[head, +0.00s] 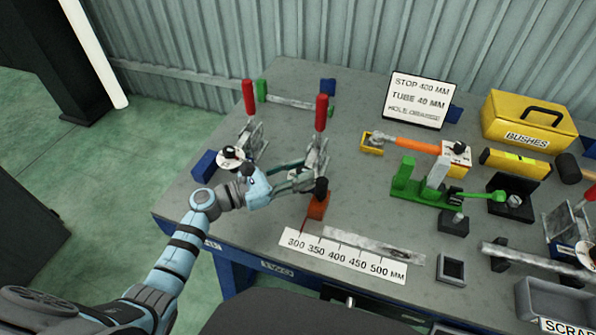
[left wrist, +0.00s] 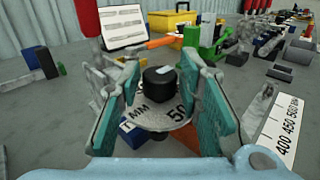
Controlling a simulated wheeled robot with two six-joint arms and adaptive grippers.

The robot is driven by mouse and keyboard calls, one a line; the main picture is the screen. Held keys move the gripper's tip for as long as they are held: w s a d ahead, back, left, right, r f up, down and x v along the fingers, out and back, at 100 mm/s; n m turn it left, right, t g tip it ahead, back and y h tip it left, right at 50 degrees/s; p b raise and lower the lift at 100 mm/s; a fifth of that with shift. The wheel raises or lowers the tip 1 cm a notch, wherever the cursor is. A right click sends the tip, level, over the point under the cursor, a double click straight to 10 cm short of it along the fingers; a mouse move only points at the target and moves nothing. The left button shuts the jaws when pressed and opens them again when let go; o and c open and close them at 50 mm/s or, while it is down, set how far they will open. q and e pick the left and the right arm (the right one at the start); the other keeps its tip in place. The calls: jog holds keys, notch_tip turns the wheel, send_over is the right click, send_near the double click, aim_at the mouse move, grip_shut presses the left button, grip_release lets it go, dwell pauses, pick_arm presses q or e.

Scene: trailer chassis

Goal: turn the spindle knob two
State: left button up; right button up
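In the left wrist view a black round knob (left wrist: 158,80) with a pale mark on top sits over a grey dial disc (left wrist: 160,113) lettered "MM" and "50". My left gripper (left wrist: 165,78) is open, one teal-padded finger on each side of the knob, with gaps visible. In the head view my left gripper (head: 308,175) is at the second red-handled clamp (head: 318,155), its fingers pointing at a black knob (head: 320,187); its dial is not clear there. Another black knob over a white dial (head: 230,158) is at the left clamp (head: 250,135). My right gripper is not in view.
The workbench (head: 210,235) holds an orange-red block (head: 318,207) close to my left gripper. A white length scale (head: 340,258) lies near the front edge. A green fixture (head: 420,190), a sign (head: 420,98) and a yellow bushes box (head: 528,120) stand to the right.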

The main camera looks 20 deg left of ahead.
pick_arm(q)
grip_shut()
jog(key=shift+s+d+n+t+y+p, duration=0.15)
jog(key=shift+n+t+y+p, duration=0.75)
jog(key=shift+n+t+y, duration=0.6)
jog(key=n+t+y, duration=0.1)
jog(key=n+y, duration=0.1)
jog(key=y, duration=0.1)
jog(key=shift+d+t+p, duration=0.1)
jog(key=shift+t+p, duration=0.2)
jog(key=shift+t, duration=0.1)
jog(key=shift+s+n+t+y, duration=0.1)
jog(key=shift+n+t+y, duration=0.5)
jog(key=shift+n+y, duration=1)
jog(key=shift+y, duration=0.5)
